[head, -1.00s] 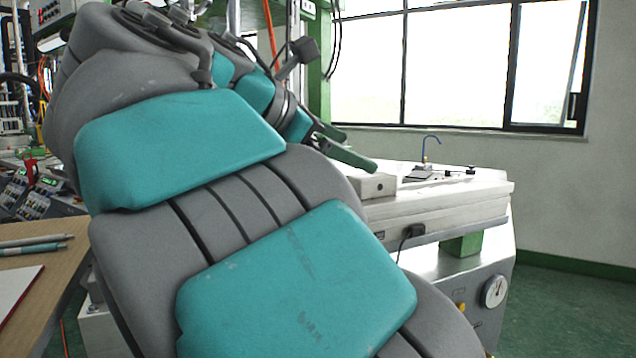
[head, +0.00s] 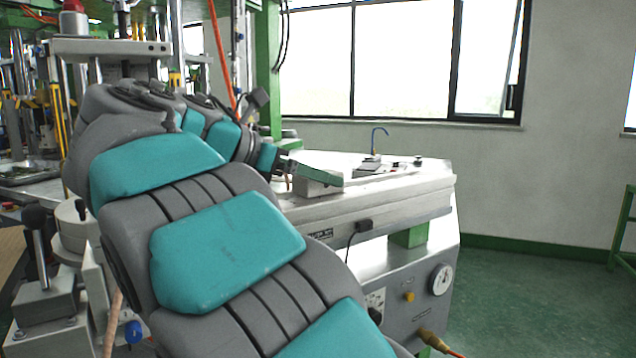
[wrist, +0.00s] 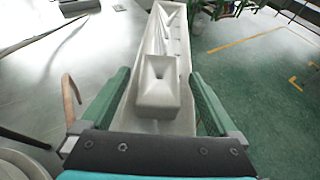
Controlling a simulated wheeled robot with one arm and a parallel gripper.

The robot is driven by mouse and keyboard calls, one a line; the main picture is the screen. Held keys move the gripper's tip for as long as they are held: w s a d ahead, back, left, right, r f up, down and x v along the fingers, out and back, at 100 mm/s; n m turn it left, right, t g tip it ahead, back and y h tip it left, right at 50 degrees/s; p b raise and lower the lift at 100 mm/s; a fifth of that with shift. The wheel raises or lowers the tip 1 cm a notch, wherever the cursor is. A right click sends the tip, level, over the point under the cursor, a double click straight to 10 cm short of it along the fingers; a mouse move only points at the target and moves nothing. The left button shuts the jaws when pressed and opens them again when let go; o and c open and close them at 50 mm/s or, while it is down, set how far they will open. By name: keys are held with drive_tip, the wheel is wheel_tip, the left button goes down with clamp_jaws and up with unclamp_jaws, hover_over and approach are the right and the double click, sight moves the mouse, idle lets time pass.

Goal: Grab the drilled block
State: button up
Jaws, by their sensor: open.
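The drilled block (head: 318,186) is a small pale grey block with a small hole in its side. It sits at the near end of the white machine top. In the wrist view the block (wrist: 162,97) has a square, funnel-like recess in its top and lies between my two green fingers. My gripper (wrist: 160,76) is open, with a finger on each side of the block. In the head view my gripper (head: 312,171) is at the block, partly covering its upper part. Contact cannot be told.
A long pale trough-like piece (wrist: 168,40) extends beyond the block. A gauge (head: 441,280) is on the machine's front. Green floor (head: 545,270) is open at right.

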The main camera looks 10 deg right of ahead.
drive_tip(key=shift+x, duration=1.25)
clamp_jaws()
drive_tip(key=shift+r, duration=0.1)
